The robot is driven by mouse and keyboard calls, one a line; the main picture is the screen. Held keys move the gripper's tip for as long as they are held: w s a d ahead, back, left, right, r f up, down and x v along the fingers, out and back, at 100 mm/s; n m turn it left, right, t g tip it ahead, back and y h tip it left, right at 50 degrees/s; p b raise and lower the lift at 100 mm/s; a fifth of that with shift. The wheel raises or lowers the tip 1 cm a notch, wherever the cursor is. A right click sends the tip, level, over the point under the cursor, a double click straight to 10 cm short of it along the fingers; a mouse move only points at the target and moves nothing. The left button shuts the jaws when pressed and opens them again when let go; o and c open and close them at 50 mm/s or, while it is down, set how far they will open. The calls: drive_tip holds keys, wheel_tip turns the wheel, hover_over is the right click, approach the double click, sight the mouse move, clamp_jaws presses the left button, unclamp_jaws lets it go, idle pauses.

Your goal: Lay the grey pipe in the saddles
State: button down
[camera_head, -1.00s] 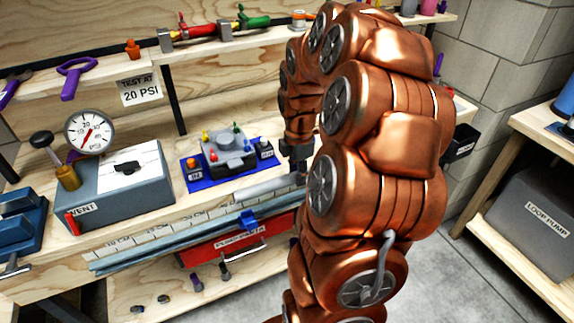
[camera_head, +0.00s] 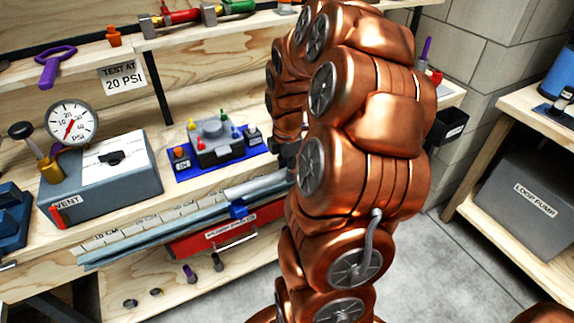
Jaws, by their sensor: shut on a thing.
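The light grey pipe (camera_head: 257,187) lies nearly level just above the back of the bench-edge rail, its left end in view and its right end hidden behind my copper arm. My gripper (camera_head: 286,153) is mostly hidden by the arm; its dark part shows above the pipe's right end, and it is shut on the pipe. A blue block (camera_head: 238,210) sits on the long grey-blue rail (camera_head: 150,240) in front of the pipe. I cannot make out the saddles clearly, nor whether the pipe touches anything below.
A grey test box (camera_head: 100,180) with a gauge (camera_head: 70,123) stands left. A blue mat (camera_head: 185,171) holding a grey fixture (camera_head: 213,143) lies behind the pipe. A red drawer (camera_head: 200,240) is below the rail. A loop pump box (camera_head: 535,200) stands at right.

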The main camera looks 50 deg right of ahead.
drive_tip(key=shift+f+b, duration=0.3)
drive_tip(key=shift+f, duration=0.75)
drive_tip(key=shift+f+b, duration=0.75)
drive_tip(key=shift+f, duration=1.2)
idle(1.1)
drive_tip(key=c, duration=0.8)
unclamp_jaws()
drive_tip(key=shift+r, duration=0.1)
wheel_tip(320, 180, up, 12)
drive_tip(key=shift+f, duration=0.1)
idle(0.3)
